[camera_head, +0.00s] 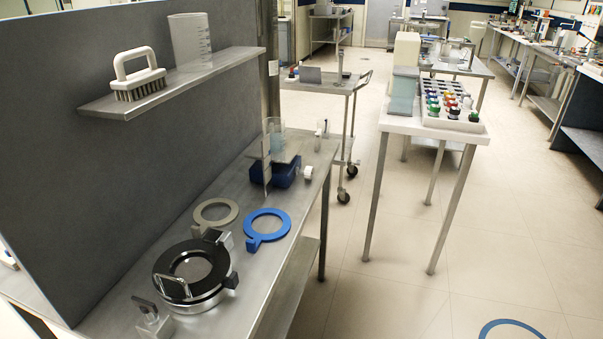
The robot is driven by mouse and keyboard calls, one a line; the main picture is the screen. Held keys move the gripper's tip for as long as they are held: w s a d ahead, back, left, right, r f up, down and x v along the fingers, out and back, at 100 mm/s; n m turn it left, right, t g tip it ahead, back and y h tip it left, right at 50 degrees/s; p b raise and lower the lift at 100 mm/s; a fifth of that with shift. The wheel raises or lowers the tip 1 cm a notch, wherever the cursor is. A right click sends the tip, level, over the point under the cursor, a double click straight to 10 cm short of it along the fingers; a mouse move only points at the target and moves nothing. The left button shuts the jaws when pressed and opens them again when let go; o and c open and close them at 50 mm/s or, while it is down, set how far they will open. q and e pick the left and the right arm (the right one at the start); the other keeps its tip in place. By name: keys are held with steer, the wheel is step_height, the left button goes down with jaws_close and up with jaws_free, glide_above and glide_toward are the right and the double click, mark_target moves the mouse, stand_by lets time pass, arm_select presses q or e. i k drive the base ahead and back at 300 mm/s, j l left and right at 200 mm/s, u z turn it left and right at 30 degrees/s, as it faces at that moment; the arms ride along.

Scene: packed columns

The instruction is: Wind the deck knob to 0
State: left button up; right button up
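A blue block (287,172) stands on the steel bench, with clear upright columns (267,160) at it. A white round knob (307,172) sticks out at its right side; this may be the deck knob, but I cannot tell for certain. Any scale or pointer on it is too small to read. A small metal fitting with a pale part (322,130) stands farther back on the bench. Neither of my grippers is in view, and nothing touches the knob.
A black-ringed round vessel (192,268) with a wire handle, a grey ring (215,214) and a blue ring (267,227) lie nearer on the bench. A shelf (175,84) above holds a brush (137,75) and a beaker (190,40).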

mark_target(308, 171)
steer(key=i+l+u, duration=0.15)
steer(key=l, duration=0.45)
steer(key=i+l+u, duration=0.1)
steer(key=l, duration=0.5)
steer(key=i+l+u, duration=0.15)
steer(key=l, duration=0.45)
steer(key=i+l+u, duration=0.1)
steer(key=l, duration=0.5)
steer(key=i+l+u, duration=0.15)
steer(key=l, duration=0.5)
steer(key=i+l, duration=0.1)
steer(key=l, duration=0.2)
steer(key=i+l+u, duration=0.1)
steer(key=l, duration=0.2)
steer(key=i+l, duration=0.15)
steer(key=l, duration=0.15)
